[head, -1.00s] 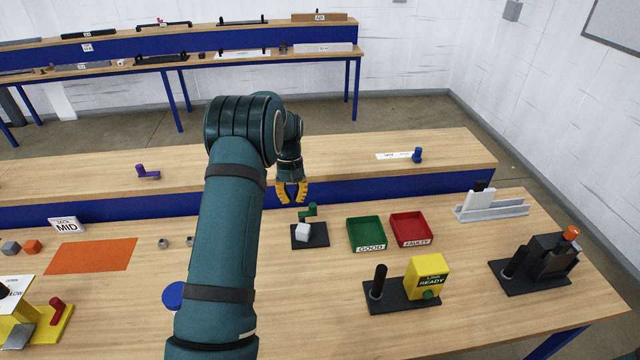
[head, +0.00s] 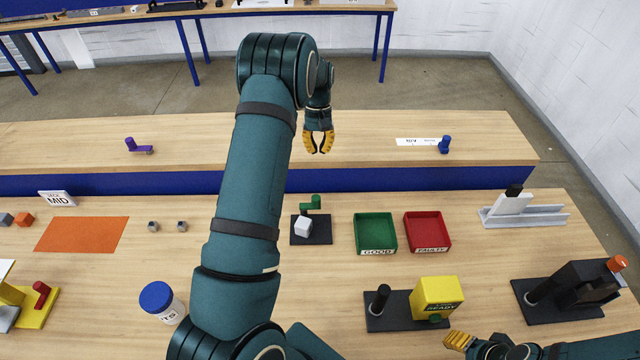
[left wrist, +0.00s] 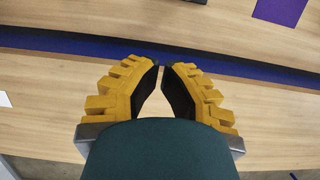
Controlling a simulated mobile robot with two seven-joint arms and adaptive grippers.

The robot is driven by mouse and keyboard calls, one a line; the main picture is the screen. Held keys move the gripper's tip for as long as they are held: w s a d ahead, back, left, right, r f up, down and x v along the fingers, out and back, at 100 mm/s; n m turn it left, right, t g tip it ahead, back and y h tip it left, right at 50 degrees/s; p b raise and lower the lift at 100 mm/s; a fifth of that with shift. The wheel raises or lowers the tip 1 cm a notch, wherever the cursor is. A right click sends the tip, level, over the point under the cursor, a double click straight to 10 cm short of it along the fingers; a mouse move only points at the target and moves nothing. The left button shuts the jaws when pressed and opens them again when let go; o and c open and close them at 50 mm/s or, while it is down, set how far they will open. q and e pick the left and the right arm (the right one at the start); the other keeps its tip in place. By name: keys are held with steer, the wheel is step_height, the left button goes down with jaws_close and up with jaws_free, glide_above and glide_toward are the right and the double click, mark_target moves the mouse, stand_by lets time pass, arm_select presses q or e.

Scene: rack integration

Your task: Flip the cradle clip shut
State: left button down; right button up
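A small black base (head: 322,239) on the front bench carries a white block (head: 303,226) and a green lever-like piece (head: 312,203) standing behind it; this looks like the cradle with its clip, though no label confirms it. My left gripper (head: 318,150) hangs beyond it, over the rear bench, apart from everything. In the left wrist view its yellow fingers (left wrist: 161,66) lean towards each other with a narrow gap between the tips and nothing held. My right gripper (head: 450,341) shows at the bottom edge; its finger opening is unclear.
A green tray (head: 375,216) and a red tray (head: 427,215) sit right of the cradle. A yellow box (head: 437,297) on a black base stands nearer. A blue-lidded jar (head: 158,297) is beside my left arm. The orange mat (head: 82,234) is clear.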

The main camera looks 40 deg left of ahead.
mark_target(310, 207)
steer(key=shift+w, duration=0.1)
arm_select(q)
steer(key=x, duration=1)
steer(key=shift+w+f, duration=0.1)
steer(key=shift+f, duration=0.05)
arm_select(e)
steer(key=shift+r, duration=0.2)
steer(key=shift+r+p, duration=0.4)
steer(key=shift+p, duration=0.15)
arm_select(q)
steer(key=shift+s+d, duration=1.25)
steer(key=shift+s, duration=0.2)
steer(key=shift+s+d+m+y+b, duration=0.25)
steer(key=shift+d+m, duration=0.4)
steer(key=shift+m, duration=0.65)
arm_select(e)
steer(key=shift+f, duration=0.35)
